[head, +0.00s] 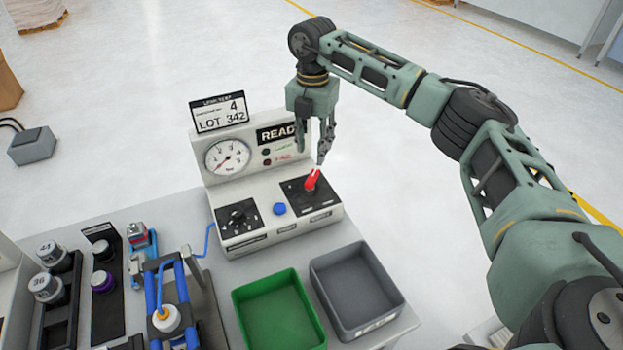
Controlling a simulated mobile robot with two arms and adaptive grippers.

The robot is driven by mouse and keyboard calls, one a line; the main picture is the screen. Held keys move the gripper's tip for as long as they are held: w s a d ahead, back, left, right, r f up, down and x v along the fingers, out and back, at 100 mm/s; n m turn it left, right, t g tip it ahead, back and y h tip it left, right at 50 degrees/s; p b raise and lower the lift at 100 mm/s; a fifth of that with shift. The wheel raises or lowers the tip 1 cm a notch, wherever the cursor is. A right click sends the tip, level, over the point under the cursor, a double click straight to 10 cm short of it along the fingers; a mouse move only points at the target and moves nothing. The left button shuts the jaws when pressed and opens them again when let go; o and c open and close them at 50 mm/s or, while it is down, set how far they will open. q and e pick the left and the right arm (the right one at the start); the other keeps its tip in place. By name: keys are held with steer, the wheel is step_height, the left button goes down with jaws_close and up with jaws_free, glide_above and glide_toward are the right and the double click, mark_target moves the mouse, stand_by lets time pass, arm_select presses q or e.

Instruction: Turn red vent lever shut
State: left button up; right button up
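The red vent lever (312,180) stands up from a black plate (325,199) at the right end of the grey test panel (268,233). My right gripper (312,158) hangs just above the lever, pointing down, with its two fingers apart. One finger reaches down close to the lever's top; I cannot tell whether it touches. Nothing shows between the fingers. My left gripper is not in the head view.
The panel also carries a round gauge (228,157), a black knob (237,216) and a blue button (279,208). A green bin (264,290) and a grey bin (384,279) stand in front. A blue-handled fixture (168,295) is at left.

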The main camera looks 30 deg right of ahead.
mark_target(312, 176)
steer(key=shift+w+f, duration=0.1)
steer(key=shift+f, duration=0.75)
steer(key=shift+f+p, duration=0.4)
steer(key=shift+f, duration=0.55)
step_height(312, 176, down, 4)
steer(key=shift+r+p, duration=0.1)
steer(key=shift+p, duration=0.4)
steer(key=shift+f, duration=0.65)
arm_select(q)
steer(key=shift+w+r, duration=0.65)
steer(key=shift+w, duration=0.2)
arm_select(e)
steer(key=shift+f, duration=0.1)
jaws_close()
